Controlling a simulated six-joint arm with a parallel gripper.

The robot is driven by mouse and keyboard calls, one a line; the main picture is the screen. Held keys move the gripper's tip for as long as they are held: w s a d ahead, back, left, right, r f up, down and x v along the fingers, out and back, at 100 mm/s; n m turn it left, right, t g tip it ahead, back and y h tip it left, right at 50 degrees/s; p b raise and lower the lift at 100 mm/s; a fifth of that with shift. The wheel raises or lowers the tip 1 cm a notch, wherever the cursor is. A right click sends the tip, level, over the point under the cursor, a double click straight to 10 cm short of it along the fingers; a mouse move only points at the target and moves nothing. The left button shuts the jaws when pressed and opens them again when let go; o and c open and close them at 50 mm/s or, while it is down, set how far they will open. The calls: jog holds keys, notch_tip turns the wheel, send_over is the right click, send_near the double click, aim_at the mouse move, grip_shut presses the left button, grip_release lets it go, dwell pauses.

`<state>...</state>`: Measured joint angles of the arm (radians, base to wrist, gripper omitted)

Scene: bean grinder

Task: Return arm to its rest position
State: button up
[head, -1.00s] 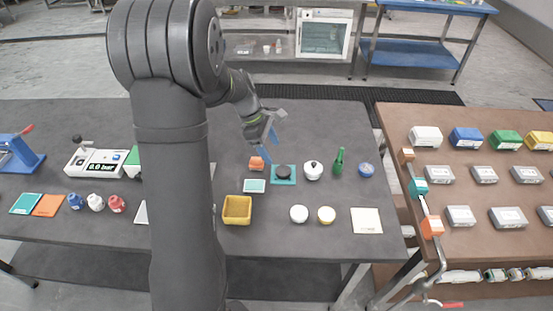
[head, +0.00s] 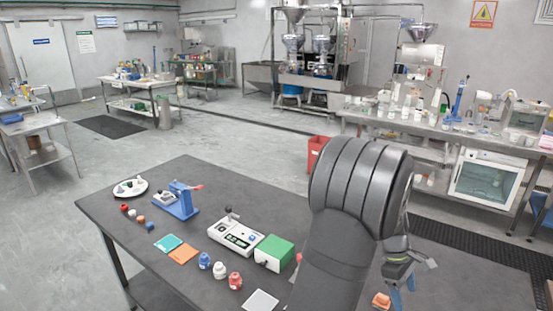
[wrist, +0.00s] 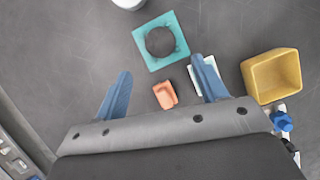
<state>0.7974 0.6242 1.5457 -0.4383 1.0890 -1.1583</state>
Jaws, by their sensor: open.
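My gripper (wrist: 160,92) is open, with its two blue fingers spread apart in the wrist view and nothing between them. It hangs above the dark grey table (head: 100,200). In the head view my gripper (head: 402,292) shows at the lower right, partly behind my own arm. An orange block (wrist: 165,95) lies on the table below and between the fingers; it also shows in the head view (head: 381,300) beside the gripper.
A teal square with a dark round centre (wrist: 160,41), a small pale tile (wrist: 208,72) and a yellow bin (wrist: 271,76) are near the gripper. A blue press (head: 180,203), a white device (head: 236,236) and a green box (head: 273,252) stand on the table. The table's left part has bare room.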

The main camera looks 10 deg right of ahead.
jog(key=x, duration=0.8)
jog(key=shift+s+f, duration=0.1)
jog(key=shift+f, duration=0.25)
notch_tip(320, 180, up, 3)
jog(key=shift+f, duration=0.1)
jog(key=shift+r, duration=0.8)
